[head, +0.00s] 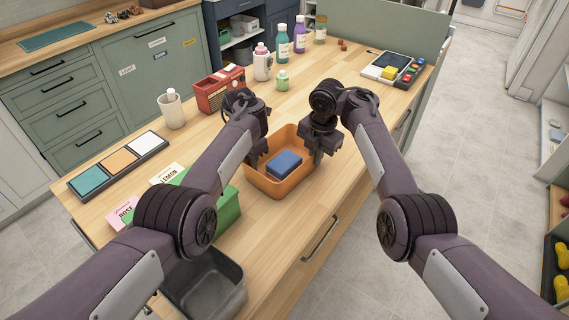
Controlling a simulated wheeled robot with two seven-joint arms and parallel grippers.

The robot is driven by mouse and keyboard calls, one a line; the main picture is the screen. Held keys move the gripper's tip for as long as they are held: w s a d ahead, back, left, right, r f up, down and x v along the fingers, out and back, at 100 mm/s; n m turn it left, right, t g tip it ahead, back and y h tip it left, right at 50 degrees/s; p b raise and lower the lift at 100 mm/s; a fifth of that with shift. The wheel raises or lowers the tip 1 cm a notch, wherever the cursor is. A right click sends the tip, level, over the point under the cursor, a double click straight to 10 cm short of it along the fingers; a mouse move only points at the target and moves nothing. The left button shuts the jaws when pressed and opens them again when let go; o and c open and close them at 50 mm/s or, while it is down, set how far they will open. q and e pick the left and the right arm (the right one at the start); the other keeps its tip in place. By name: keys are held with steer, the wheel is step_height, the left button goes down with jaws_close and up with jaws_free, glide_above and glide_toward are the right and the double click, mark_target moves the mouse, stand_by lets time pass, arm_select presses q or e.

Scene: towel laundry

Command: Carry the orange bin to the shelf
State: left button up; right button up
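The orange bin (268,188) stands on the wooden counter between my two arms. A folded blue towel (285,164) lies inside it. My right gripper (318,158) points down at the bin's right rim; its fingers seem to straddle the wall, but I cannot tell whether they are closed on it. My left gripper (258,152) is at the bin's left rim, mostly hidden behind my own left forearm. A dark shelf unit (237,53) with things on it is at the back, and a light shelf (553,130) is at the right edge.
On the counter (285,240) are a red radio (220,89), several bottles (282,42), a white mug (172,109), a colour tray (118,162) and a green box (226,208). A grey bin (205,285) is at the front. Open floor (465,130) lies to the right.

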arm_select(q)
steer(key=shift+r, duration=0.1)
jaws_close()
arm_select(e)
steer(key=shift+r, duration=0.15)
jaws_close()
